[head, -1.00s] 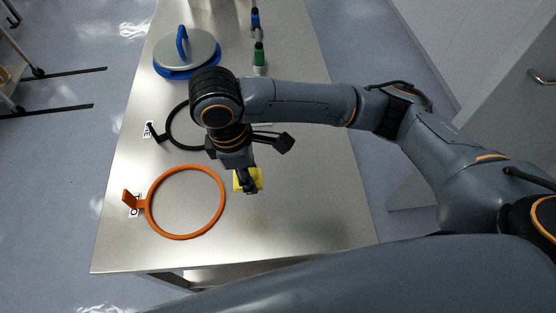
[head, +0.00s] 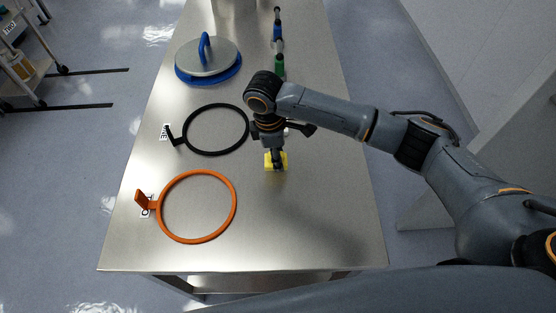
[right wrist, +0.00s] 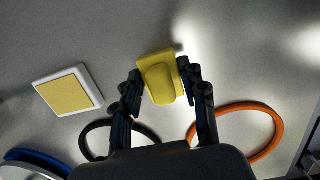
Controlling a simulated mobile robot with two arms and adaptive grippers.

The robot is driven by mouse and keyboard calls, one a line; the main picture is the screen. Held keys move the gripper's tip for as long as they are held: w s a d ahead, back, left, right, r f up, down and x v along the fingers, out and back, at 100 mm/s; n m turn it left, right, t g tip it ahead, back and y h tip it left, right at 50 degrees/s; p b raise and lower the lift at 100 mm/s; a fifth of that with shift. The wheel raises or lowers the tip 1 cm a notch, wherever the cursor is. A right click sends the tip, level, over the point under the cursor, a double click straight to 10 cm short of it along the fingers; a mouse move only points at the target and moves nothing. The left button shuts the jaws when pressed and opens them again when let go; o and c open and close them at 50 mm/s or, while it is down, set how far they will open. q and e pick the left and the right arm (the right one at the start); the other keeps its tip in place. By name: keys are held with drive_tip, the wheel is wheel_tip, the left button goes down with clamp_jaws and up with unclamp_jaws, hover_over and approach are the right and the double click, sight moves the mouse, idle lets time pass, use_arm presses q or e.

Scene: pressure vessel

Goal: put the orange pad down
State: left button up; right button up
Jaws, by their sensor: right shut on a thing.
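My right gripper (head: 276,160) is shut on a yellow pad (head: 282,162) over the right half of the metal table. In the right wrist view, the yellow pad (right wrist: 160,75) is a block with a wider flat plate, between the two fingers (right wrist: 162,85). I cannot tell whether it touches the table. No pad that is clearly orange shows. An orange ring (head: 234,213) with an upright tab lies at the near left, apart from the gripper. My left gripper is not in view.
A black ring (head: 247,137) lies left of the gripper. A grey disc with a blue rim and handle (head: 207,62) is farther back. A green-ended tool (head: 279,66) stands behind the arm. A white square with a yellow top (right wrist: 68,90) shows in the wrist view. The table's near right (head: 310,225) is clear.

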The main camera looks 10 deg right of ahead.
drive_tip(key=shift+f, duration=1.55)
drive_tip(key=shift+f, duration=0.15)
drive_tip(key=o, duration=1)
drive_tip(key=r, duration=0.4)
drive_tip(key=a+r+b, duration=0.1)
drive_tip(key=r, duration=0.7)
drive_tip(key=shift+w+a+r, duration=0.1)
drive_tip(key=shift+a+r, duration=0.05)
drive_tip(key=shift+a, duration=0.1)
